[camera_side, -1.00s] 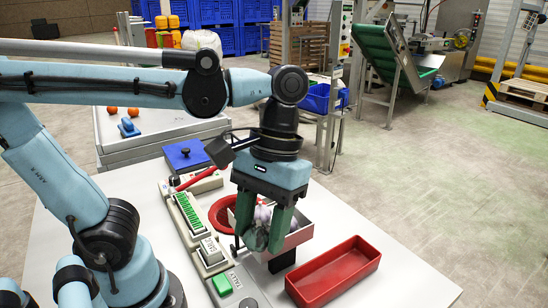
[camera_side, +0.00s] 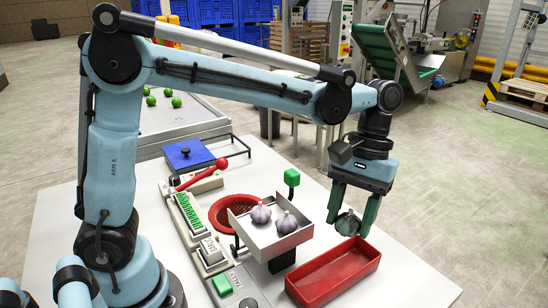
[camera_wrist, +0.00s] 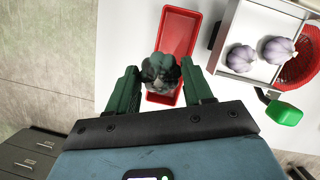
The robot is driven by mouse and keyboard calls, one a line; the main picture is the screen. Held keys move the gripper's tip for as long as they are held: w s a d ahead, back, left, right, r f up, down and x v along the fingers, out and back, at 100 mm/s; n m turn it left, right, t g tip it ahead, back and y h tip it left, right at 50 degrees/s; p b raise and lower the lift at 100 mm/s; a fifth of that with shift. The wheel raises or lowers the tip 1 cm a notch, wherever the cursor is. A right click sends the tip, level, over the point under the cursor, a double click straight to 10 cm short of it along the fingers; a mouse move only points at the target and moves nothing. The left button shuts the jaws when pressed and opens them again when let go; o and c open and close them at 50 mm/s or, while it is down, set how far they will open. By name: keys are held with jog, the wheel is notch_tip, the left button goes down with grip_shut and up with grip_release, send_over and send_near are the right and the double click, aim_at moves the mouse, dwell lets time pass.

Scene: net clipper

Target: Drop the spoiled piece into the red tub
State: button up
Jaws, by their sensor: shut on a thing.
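My gripper (camera_side: 356,217) is shut on a dark, mottled garlic bulb (camera_side: 348,223), the spoiled piece. In the wrist view the bulb (camera_wrist: 161,72) sits between the two green fingers and shows grey and dark patches. The red tub (camera_side: 336,273) is an empty rectangular tray on the white table. The bulb is held above the tub's far end in the side view. In the wrist view the tub (camera_wrist: 180,32) lies below and beyond the bulb, partly hidden by it.
A metal tray (camera_side: 258,241) holds two pale purple garlic bulbs left of the red tub. A red round basket (camera_side: 219,215) stands behind it, and a green block on a post (camera_side: 292,177) rises beside it. A control strip (camera_side: 190,217) and a blue lidded box (camera_side: 188,155) are further left.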

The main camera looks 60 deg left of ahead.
jog(key=shift+w+f, duration=0.35)
jog(key=shift+w, duration=0.05)
jog(key=shift+f, duration=2.9)
jog(key=o, duration=1.1)
jog(key=shift+r, duration=0.1)
jog(key=v, duration=1.2)
